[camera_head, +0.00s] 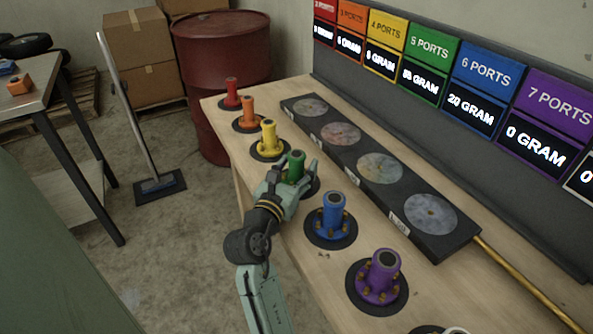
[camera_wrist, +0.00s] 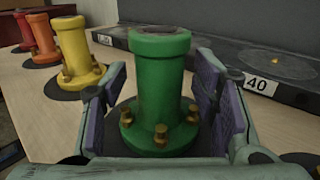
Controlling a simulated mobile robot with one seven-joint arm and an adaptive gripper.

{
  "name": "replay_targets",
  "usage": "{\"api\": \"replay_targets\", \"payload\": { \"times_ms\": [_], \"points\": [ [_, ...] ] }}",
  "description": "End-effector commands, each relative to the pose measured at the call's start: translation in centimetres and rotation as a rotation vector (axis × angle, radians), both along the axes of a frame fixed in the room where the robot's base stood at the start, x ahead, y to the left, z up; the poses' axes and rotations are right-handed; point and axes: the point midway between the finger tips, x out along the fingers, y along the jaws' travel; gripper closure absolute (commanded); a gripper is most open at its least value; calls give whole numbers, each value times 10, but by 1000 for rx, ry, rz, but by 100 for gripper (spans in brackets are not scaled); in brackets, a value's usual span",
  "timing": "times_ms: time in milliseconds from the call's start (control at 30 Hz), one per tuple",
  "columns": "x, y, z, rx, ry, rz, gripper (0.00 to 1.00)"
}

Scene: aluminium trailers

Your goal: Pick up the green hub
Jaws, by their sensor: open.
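The green hub (camera_head: 296,166) stands upright on a round black pad on the wooden bench. It is a green cylinder with a flanged base and brass ports, seen large in the wrist view (camera_wrist: 160,90). My gripper (camera_head: 298,178) is open, with one finger on each side of the hub. In the wrist view my gripper (camera_wrist: 162,105) shows purple finger pads left and right of the hub, with a visible gap on the left; whether the right pad touches cannot be told. The hub's pad is partly hidden by my gripper.
The yellow hub (camera_head: 268,138) and blue hub (camera_head: 332,212) stand on either side, with orange (camera_head: 249,112), red (camera_head: 231,92) and purple (camera_head: 380,275) hubs along the row. A dark scale board (camera_head: 352,153) lies behind. Coloured port signs (camera_head: 432,50) line the back.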

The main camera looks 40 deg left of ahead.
Motion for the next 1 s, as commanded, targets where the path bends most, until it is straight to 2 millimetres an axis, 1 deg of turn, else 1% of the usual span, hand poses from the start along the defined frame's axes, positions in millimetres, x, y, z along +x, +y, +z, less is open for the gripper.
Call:
{"api": "replay_targets", "payload": {
  "times_ms": [67,167,900,1000],
  "points": [
    [0,0,0,0,0,0,46],
    [0,0,0,0,0,0,51],
    [-1,0,0,0,0,0,100],
    [-1,0,0,0,0,0,100]
  ]
}}
